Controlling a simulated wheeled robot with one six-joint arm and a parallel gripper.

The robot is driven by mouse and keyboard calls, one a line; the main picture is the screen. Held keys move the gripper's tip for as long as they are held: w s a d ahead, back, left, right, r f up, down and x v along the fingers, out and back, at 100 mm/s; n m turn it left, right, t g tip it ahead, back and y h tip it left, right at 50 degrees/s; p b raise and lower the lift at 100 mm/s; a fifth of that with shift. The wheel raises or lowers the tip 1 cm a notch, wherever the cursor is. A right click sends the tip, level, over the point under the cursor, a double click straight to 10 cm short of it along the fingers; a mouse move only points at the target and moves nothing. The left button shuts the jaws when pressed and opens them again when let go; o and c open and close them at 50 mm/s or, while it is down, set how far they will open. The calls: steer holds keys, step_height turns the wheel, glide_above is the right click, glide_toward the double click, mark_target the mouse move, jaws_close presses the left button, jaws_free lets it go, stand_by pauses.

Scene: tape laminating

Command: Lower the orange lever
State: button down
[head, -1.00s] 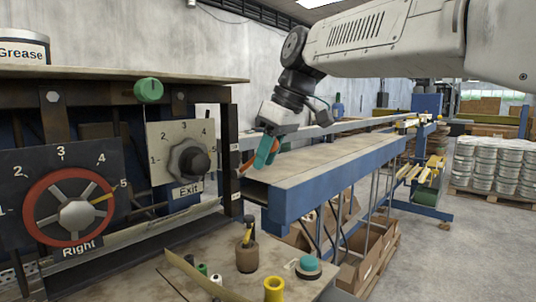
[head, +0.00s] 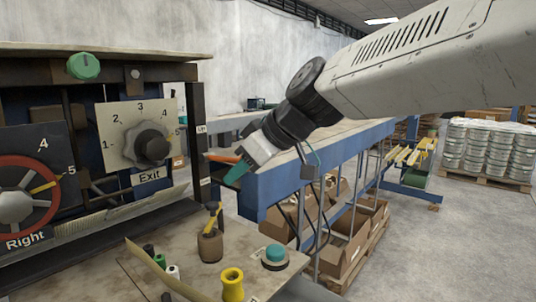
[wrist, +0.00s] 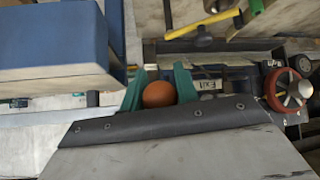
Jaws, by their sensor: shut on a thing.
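The orange lever (head: 222,158) shows in the head view just right of the Exit dial panel, at the near end of the blue-sided conveyor table. My gripper (head: 238,172) has teal fingers and is at the lever's outer end. In the wrist view the lever's round orange knob (wrist: 158,94) sits between the two teal fingers of my gripper (wrist: 159,88), which is shut on it. The lever's shaft is mostly hidden there. My arm reaches in from the upper right in the head view.
The Exit dial (head: 150,148) and the red Right dial (head: 18,205) are on the machine at left. The blue conveyor table (head: 330,170) runs close beside my gripper. A worktop (head: 195,270) with small spools is below. Cardboard boxes (head: 345,250) stand under the conveyor.

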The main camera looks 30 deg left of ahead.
steer(key=shift+a+f, duration=0.25)
steer(key=shift+f, duration=0.65)
steer(key=shift+a+f, duration=0.2)
steer(key=shift+f, duration=0.7)
steer(key=shift+w, duration=0.1)
steer(key=c, duration=1.4)
jaws_free()
steer(key=o, duration=0.3)
steer(key=shift+o, duration=0.2)
steer(key=v, duration=0.7)
steer(key=shift+d+r, duration=0.25)
steer(key=shift+d, duration=0.05)
